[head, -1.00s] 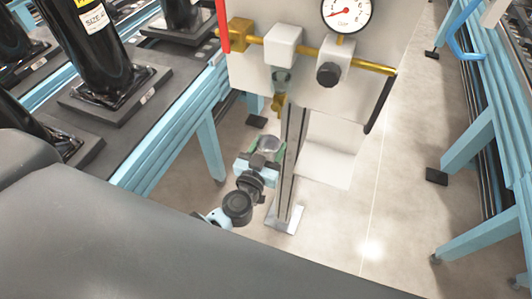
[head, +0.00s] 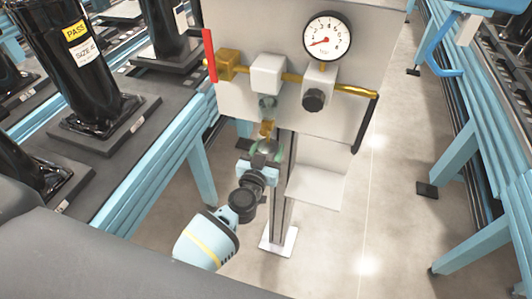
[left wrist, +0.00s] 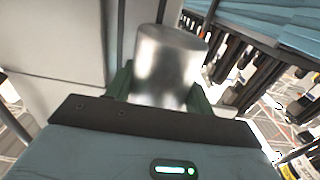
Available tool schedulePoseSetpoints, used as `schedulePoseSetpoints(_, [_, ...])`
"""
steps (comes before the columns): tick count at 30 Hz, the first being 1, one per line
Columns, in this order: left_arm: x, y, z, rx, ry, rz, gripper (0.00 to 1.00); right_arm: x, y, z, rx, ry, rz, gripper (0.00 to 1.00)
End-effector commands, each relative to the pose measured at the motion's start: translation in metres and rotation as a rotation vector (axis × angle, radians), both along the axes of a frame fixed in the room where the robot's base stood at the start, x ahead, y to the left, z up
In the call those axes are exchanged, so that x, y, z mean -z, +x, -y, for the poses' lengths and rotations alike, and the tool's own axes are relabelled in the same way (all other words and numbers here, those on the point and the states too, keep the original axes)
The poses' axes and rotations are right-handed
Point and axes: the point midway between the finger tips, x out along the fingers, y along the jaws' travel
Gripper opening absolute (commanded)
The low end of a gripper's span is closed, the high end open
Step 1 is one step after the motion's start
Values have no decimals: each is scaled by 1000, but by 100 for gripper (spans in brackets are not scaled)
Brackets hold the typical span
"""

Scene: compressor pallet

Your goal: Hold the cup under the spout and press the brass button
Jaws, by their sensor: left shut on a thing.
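The cup (head: 265,147) is small in the head view and partly hidden by the fingers. In the left wrist view it is a shiny metal cup (left wrist: 168,65). My left gripper (head: 264,152) is shut on it with green fingers. The cup is just below a small brass fitting (head: 267,129) that hangs under a grey bowl (head: 267,102) on the panel; this looks like the spout. I cannot tell whether cup and fitting touch. I cannot pick out the brass button for certain. My right gripper is not in view.
The grey panel (head: 240,100) carries a gauge (head: 327,37), a black knob (head: 314,100), a red lever (head: 209,55) and a brass pipe. A post (head: 283,195) and a pale shelf (head: 316,188) are close to the gripper's right. Blue-framed conveyors (head: 165,140) stand either side.

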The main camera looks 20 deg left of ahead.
Motion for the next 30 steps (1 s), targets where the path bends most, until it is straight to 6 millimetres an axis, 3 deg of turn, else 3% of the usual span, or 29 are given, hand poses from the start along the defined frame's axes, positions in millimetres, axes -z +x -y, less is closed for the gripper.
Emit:
schedulePoseSetpoints(10, [-1, 1, 0, 0, -1, 0, 26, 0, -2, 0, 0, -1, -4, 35])
schedulePoseSetpoints(18, [-1, 1, 0, 0, -1, 0, 26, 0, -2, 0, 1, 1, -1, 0])
schedulePoseSetpoints(30, [-1, 1, 0, 0, -1, 0, 26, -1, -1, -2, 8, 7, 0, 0])
